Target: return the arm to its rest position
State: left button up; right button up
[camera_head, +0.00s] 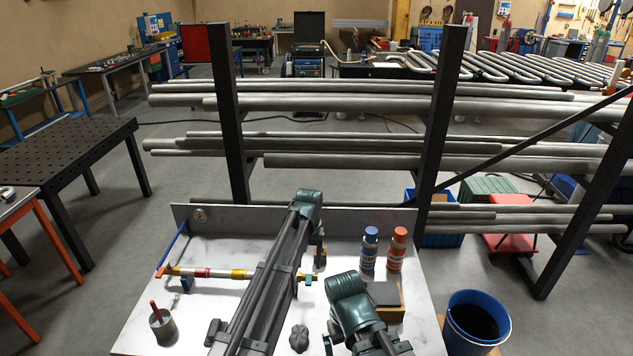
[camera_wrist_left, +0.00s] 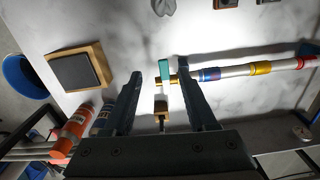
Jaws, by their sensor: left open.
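My left arm reaches in over the white worktop (camera_head: 220,318). My left gripper (camera_wrist_left: 158,95) shows in the wrist view with its two dark fingers apart, nothing seen gripped. A pale tube with red, yellow and blue bands (camera_head: 215,273) lies across the worktop; it also shows in the left wrist view (camera_wrist_left: 238,72). A small green piece (camera_wrist_left: 166,71) at the tube's end and a wooden-coloured post (camera_wrist_left: 161,108) appear between the fingers in the picture; I cannot tell the gap. In the head view, a dark teal arm part is at the lower middle; no right fingers show clearly.
A blue bottle (camera_head: 369,249) and a red bottle (camera_head: 398,249) stand at the back right, near a wooden block with a dark top (camera_head: 385,297). A grey cup (camera_head: 162,326) stands front left. A grey lump (camera_head: 299,338) lies at the front. A pipe rack (camera_head: 445,110) stands behind.

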pick_arm(q)
jog(key=s+f+m+b, duration=0.1)
jog(key=s+f+b, duration=0.3)
jog(key=s, duration=0.5)
jog(key=s+f+m+b, duration=0.1)
jog(key=s+f+b, duration=0.3)
jog(key=s, duration=0.6)
jog(key=s+a+f+m+y+b, duration=0.1)
jog(key=s+f+b, duration=0.4)
jog(key=s+f, duration=0.2)
jog(key=s, duration=0.2)
jog(key=shift+s, duration=0.4)
